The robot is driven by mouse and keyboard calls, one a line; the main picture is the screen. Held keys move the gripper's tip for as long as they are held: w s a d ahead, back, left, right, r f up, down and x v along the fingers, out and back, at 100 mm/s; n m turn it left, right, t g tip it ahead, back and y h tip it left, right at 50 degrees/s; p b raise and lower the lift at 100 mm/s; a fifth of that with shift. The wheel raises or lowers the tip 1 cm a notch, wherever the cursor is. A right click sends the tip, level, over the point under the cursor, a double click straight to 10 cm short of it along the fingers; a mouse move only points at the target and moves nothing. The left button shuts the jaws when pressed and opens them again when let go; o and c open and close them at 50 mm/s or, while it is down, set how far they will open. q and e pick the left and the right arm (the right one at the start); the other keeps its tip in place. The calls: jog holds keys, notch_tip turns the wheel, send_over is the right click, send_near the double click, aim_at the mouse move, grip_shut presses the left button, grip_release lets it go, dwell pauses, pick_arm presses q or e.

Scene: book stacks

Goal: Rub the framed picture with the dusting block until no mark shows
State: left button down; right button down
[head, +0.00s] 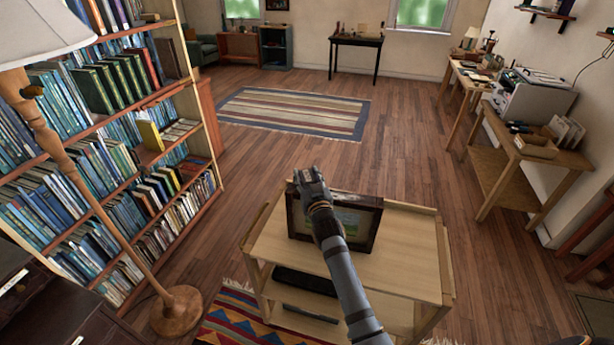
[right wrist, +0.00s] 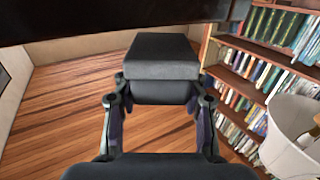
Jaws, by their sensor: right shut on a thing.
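The framed picture (head: 358,222), dark-framed with a green and pale image, stands upright on a light wooden cart (head: 408,262). My right gripper (head: 310,180) is at the picture's upper left, and its forearm crosses in front of the frame. In the right wrist view the gripper is shut on the dusting block (right wrist: 160,62), a dark grey padded block held between both fingers. A dark edge (right wrist: 100,16), probably the frame, crosses the top of that view, close to the block; I cannot tell whether they touch. Much of the picture is hidden, and I cannot make out any mark. My left gripper is out of view.
The cart's lower shelf holds a dark flat object (head: 305,281). A full bookcase (head: 130,150) and a floor lamp (head: 175,310) stand at the left. A wooden side table (head: 545,155) is at the right. The floor beyond the cart is open, with a striped rug (head: 295,112).

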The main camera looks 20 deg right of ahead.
jog(key=shift+f+b, duration=0.8)
jog(key=shift+f, duration=0.1)
